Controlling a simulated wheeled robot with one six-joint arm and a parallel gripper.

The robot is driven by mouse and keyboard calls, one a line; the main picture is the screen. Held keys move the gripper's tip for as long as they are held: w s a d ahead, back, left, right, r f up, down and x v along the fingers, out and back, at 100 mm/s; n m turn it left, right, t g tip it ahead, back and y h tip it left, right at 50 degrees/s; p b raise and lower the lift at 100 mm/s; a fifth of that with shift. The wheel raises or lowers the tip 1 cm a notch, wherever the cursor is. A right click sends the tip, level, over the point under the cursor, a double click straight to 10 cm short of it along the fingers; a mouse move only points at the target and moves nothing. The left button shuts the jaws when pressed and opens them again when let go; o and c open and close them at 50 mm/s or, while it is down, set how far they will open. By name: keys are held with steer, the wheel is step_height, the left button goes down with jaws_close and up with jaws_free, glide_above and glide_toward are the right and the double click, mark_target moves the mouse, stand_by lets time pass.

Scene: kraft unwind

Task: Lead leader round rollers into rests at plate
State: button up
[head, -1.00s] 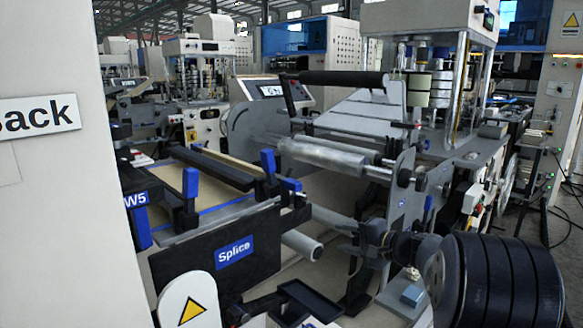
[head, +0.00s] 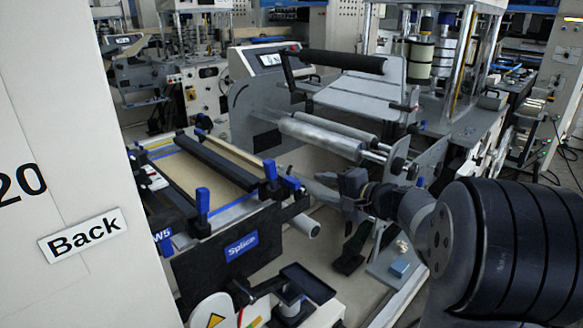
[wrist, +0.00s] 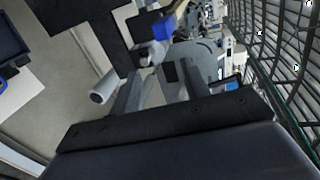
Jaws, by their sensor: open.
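The splice plate (head: 241,245), with a blue "Splice" label, fronts a table at centre left. A tan kraft sheet (head: 195,178), perhaps the leader, lies on the table under a dark bar (head: 216,163). Blue-topped clamps (head: 270,172) stand at its edges. Grey rollers (head: 318,136) lie behind and to the right, and a lower roller end (head: 305,224) shows beside the table. My gripper (head: 312,189) is open and empty, right of the table and below the grey rollers. Its fingers also show in the wrist view (wrist: 142,90). I cannot make out the rests or a free leader end.
A small black tray (head: 307,283) stands low in front. A black-handled bar (head: 335,62) and the press frame (head: 440,90) rise behind. Pale floor lies between table and machine.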

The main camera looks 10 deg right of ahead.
mark_target(298, 184)
step_height(298, 184, up, 7)
steer(key=s+a+p, duration=0.2)
steer(key=a+p, duration=0.1)
steer(key=p, duration=0.3)
step_height(298, 184, down, 6)
steer(key=f+b, duration=0.1)
steer(key=b, duration=0.3)
steer(key=b+x, duration=0.1)
steer(key=x, duration=0.1)
steer(key=r+b+x, duration=0.1)
steer(key=x, duration=0.2)
steer(key=b+x, duration=0.1)
steer(key=x, duration=0.1)
steer(key=shift+w+a+r, duration=0.1)
steer(key=shift+w, duration=0.2)
steer(key=shift+w+a+b, duration=0.2)
steer(key=shift+w+b, duration=0.1)
steer(key=shift+c, duration=0.2)
jaws_close()
